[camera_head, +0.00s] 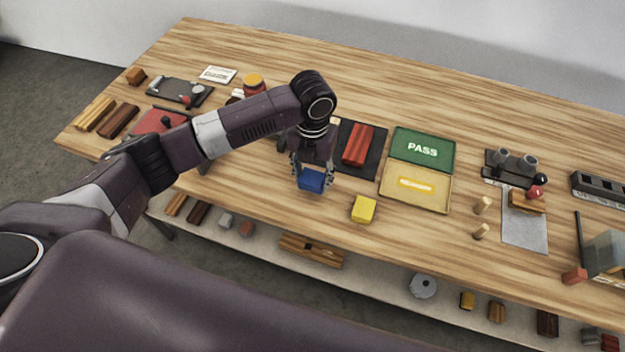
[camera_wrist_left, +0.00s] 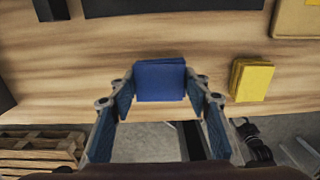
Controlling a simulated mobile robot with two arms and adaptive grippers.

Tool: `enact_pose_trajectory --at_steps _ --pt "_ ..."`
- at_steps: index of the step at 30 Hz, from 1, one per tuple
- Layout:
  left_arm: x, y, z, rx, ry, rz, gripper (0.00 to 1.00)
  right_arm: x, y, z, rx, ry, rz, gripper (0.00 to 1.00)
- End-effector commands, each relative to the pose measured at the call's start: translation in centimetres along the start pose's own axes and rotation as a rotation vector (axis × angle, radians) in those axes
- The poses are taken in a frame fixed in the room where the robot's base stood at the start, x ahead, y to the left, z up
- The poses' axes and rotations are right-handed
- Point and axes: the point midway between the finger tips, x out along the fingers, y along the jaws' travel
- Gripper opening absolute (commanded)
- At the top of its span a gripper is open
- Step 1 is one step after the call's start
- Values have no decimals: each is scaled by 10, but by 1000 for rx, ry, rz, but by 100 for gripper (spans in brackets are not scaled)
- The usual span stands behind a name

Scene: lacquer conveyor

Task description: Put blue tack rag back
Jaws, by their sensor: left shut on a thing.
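The blue tack rag (camera_head: 311,180) is a small folded block near the front edge of the wooden table. My left gripper (camera_head: 312,173) points down and is shut on it. In the left wrist view the blue rag (camera_wrist_left: 160,80) sits between the two fingers of the left gripper (camera_wrist_left: 160,92). I cannot tell whether the rag touches the table or is slightly raised. A yellow folded rag (camera_head: 363,209) lies to the right of the blue one, and it also shows in the left wrist view (camera_wrist_left: 251,80). My right gripper is not in view.
Behind the rags are a dark mat with a red block (camera_head: 358,146), a green PASS tray (camera_head: 422,147) and a yellow tray (camera_head: 415,187). A lower shelf (camera_head: 375,273) holds several blocks. Bare table surrounds the yellow rag.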

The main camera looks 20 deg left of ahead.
Motion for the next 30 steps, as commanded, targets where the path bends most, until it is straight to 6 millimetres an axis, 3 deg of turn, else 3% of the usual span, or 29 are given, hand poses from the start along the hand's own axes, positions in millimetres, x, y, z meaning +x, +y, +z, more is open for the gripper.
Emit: enact_pose_trajectory --at_steps 6,17,18,22,30 --pt "26 0 -1 0 2 0 25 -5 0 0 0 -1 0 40" --pt "30 0 0 0 1 0 25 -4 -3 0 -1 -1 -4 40" --pt "30 0 0 0 0 0 45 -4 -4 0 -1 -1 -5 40" --pt "30 0 0 0 1 0 59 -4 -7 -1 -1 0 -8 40" --pt "29 0 0 0 1 0 61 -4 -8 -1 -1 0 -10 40"
